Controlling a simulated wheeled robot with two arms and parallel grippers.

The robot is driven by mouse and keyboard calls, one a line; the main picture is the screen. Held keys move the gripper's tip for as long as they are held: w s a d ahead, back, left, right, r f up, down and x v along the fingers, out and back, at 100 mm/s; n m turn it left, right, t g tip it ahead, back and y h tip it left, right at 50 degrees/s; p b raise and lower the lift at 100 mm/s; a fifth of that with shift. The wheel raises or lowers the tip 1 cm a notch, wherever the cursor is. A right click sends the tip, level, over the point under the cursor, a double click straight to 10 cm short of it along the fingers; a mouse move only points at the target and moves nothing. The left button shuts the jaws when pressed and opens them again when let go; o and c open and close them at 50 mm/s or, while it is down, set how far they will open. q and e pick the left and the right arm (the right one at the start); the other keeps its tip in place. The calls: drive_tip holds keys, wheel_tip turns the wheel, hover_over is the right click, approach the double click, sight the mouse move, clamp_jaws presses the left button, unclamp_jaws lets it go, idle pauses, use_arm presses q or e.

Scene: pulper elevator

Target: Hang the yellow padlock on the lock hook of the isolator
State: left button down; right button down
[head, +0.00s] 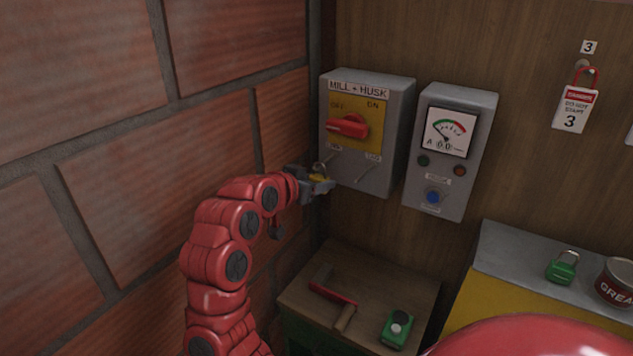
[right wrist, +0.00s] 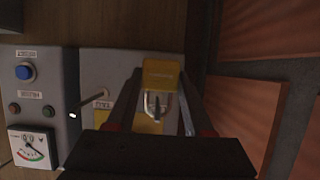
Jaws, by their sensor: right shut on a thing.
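The isolator (head: 398,92) is a grey box on the wooden wall, marked MILL + HUSK, with a yellow plate and a red switch handle (head: 347,126) turned toward OFF. My right gripper (head: 322,184) is at its lower left corner, shut on the yellow padlock (head: 319,177). A thin metal rod (head: 366,172) sticks out at the lower right of the isolator. Whether the shackle is around a hook cannot be told. My left gripper is not in view.
A grey meter box (head: 483,150) with a blue button hangs right of the isolator. Below, a wooden bench top (head: 385,275) carries a red-and-wood tool (head: 333,292) and a green device (head: 397,328). A green padlock (head: 562,267) and a tin (head: 616,282) stand at right. A brick wall is close at left.

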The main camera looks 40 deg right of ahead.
drive_tip(key=shift+c, duration=1)
unclamp_jaws()
drive_tip(key=b+v, duration=0.5)
drive_tip(key=v, duration=1.2)
drive_tip(key=shift+a, duration=0.2)
